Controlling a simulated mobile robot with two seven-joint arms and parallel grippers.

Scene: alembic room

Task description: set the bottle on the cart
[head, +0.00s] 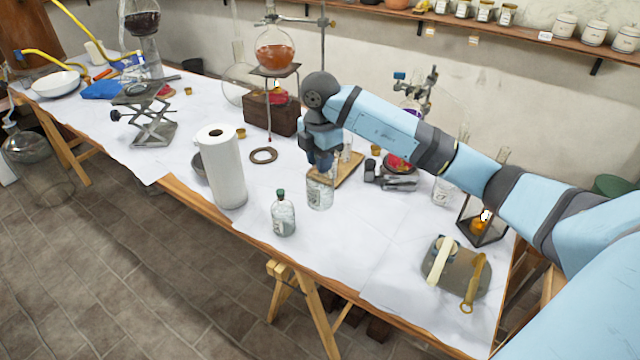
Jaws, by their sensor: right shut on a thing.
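My right arm reaches in from the right, and my right gripper (322,166) points down over the middle of the white-covered table (340,255). It is shut on the top of a clear glass bottle (320,195) with a pale label; the gripper hides the bottle's neck. The bottle is upright, and I cannot tell whether its base touches the table. A second glass bottle (284,216) with a green stopper stands just left and nearer the front edge. I cannot make out a cart in this view. My left gripper is not in view.
A paper towel roll (221,168) stands left of the bottles. A wooden board (350,169) lies behind the held bottle. Open tiled floor (130,260) lies in front.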

